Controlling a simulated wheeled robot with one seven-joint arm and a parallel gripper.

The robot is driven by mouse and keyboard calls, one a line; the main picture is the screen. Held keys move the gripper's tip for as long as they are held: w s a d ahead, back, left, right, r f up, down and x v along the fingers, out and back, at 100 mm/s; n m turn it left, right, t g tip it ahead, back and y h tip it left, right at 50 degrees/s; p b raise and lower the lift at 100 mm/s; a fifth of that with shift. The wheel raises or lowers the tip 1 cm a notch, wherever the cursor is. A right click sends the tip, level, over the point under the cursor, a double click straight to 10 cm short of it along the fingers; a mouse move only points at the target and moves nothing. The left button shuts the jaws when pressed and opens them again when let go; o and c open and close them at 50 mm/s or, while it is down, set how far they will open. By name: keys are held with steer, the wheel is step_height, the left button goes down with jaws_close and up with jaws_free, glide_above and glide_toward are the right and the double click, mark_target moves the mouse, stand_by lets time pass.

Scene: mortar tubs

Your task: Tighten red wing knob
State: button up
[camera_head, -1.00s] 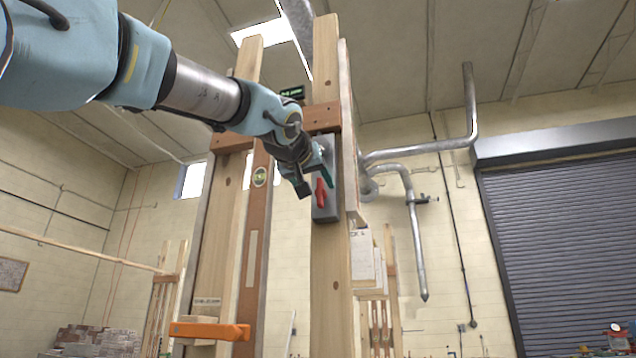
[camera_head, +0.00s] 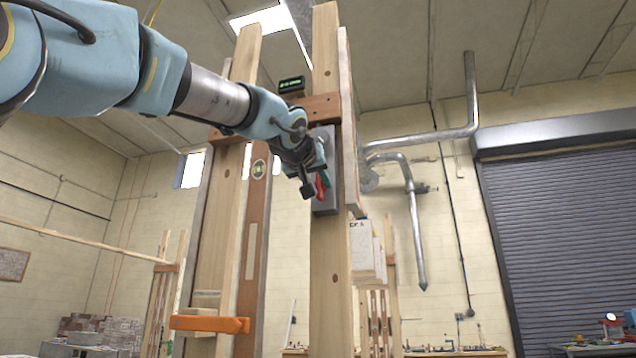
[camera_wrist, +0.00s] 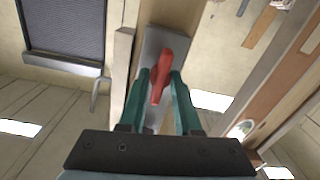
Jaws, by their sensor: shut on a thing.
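The red wing knob (camera_wrist: 161,75) sits on a grey plate (camera_wrist: 150,48) fixed to a wooden post (camera_head: 329,262). My gripper (camera_wrist: 160,84) has its two green fingers on either side of the knob, shut on it, in the wrist view. The knob stands tilted a little there, its far end reaching beyond the fingertips. In the head view my gripper (camera_head: 318,184) is at the grey plate, and only a bit of red shows behind the fingers.
A spirit level (camera_head: 256,210) stands against the left wooden post. An orange clamp (camera_head: 210,324) sits low on it. A wooden crosspiece (camera_head: 318,107) is above the plate. A board edge (camera_head: 348,120) stands right of the post.

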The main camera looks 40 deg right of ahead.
jaws_close()
steer(key=shift+m, duration=0.3)
steer(key=m, duration=0.3)
steer(key=shift+m, duration=0.3)
steer(key=m, duration=0.4)
steer(key=shift+m, duration=0.3)
steer(key=m+p, duration=0.1)
steer(key=m, duration=0.3)
steer(key=shift+m, duration=0.3)
steer(key=m+p, duration=0.2)
steer(key=m, duration=0.2)
steer(key=shift+m, duration=0.4)
steer(key=shift+f, duration=0.1)
steer(key=o, duration=0.8)
jaws_free()
